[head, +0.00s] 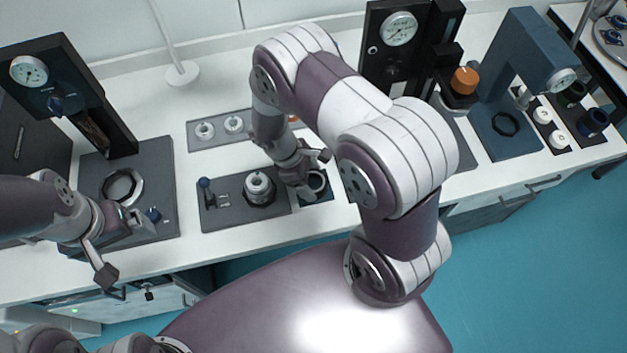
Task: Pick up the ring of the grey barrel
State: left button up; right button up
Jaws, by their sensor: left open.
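A grey ring-shaped part (317,181) sits on a small dark blue plate right beside my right gripper; I cannot tell for sure whether it is the grey barrel's ring. My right gripper (313,173) is low over this plate, and its arm hides part of the area. Whether its fingers are apart or touch the part is unclear. A grey cylindrical part (259,186) stands upright on a dark plate just left of it. My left gripper (128,247) is open and empty at the table's front edge, in front of the left station.
The left station has a gauge post (65,90) and a base with a large metal ring (122,187). A grey tray (203,132) with white round parts lies behind. A blue press frame (530,65) and dark barrels (593,122) stand at right.

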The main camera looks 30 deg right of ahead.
jog(key=shift+c, duration=1.1)
jog(key=shift+w+r, duration=0.1)
